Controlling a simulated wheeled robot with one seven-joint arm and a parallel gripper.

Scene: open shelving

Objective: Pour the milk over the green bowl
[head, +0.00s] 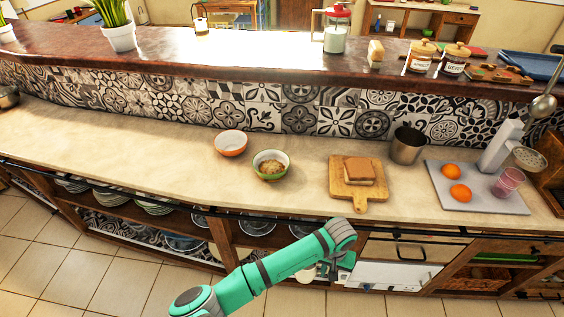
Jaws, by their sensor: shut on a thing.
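The green bowl (270,166) stands on the light counter, left of the middle, with brown, grain-like food in it. My gripper (345,262) is low at the front of the counter, to the right of and below the bowl, in front of the cabinet fronts. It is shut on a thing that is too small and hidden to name. I cannot clearly pick out the milk. A glass jug with a red lid and white contents (335,38) stands on the raised ledge, but I cannot tell if that is it.
An orange bowl (231,143) sits beside the green one. A wooden board (372,205) with a sandwich, a metal pot (407,146) and a grey board (480,199) with oranges and a pink glass are to the right. The left counter is clear.

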